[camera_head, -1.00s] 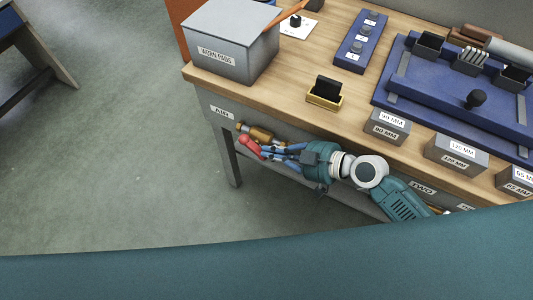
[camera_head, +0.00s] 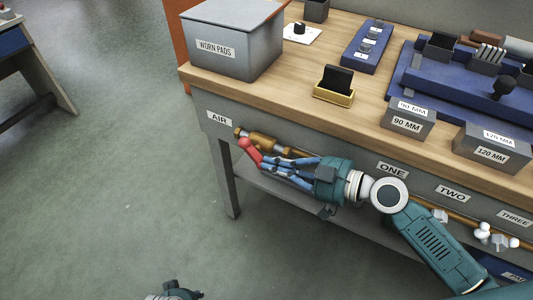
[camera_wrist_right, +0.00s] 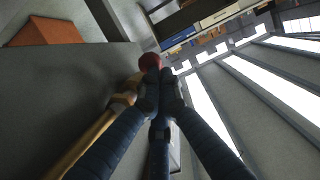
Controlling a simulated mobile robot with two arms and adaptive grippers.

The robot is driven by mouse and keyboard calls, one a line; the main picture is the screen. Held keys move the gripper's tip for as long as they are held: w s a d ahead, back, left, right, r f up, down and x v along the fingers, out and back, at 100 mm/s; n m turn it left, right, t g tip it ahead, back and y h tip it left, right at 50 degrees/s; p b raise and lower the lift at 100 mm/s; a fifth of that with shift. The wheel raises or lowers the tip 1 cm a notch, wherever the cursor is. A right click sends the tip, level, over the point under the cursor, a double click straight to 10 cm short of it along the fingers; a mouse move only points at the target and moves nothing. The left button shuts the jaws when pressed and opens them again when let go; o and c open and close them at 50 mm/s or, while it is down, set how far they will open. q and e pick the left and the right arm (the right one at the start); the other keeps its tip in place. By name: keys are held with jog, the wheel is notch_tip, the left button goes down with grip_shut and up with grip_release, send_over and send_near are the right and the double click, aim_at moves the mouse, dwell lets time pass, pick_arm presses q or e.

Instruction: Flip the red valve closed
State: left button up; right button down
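The red valve handle (camera_head: 250,150) sits on a brass valve body (camera_head: 262,143) on the pipe under the bench's front edge, below the AIR label. It slants down to the right from the valve. My right gripper (camera_head: 266,164) is at the handle's lower end, its blue fingers drawn close together. In the right wrist view the red handle (camera_wrist_right: 150,62) shows just past the fingertips (camera_wrist_right: 160,88); touching looks likely, but the contact itself is hidden. Part of my left gripper (camera_head: 172,292) shows at the bottom edge, its fingers out of frame.
The wooden bench top (camera_head: 290,75) holds a grey WORN PADS box (camera_head: 230,45), a yellow holder (camera_head: 334,88) and labelled grey blocks. A brass pipe (camera_head: 460,218) runs under the edge past labels ONE, TWO and THREE.

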pick_arm(q)
notch_tip(320, 180, up, 10)
jog(key=w+b, duration=0.1)
jog(key=b, duration=0.1)
jog(key=shift+t, duration=0.3)
pick_arm(e)
jog(key=shift+f, duration=0.7)
pick_arm(q)
jog(key=shift+f, duration=0.1)
pick_arm(e)
jog(key=shift+a+r, duration=0.1)
notch_tip(320, 180, up, 10)
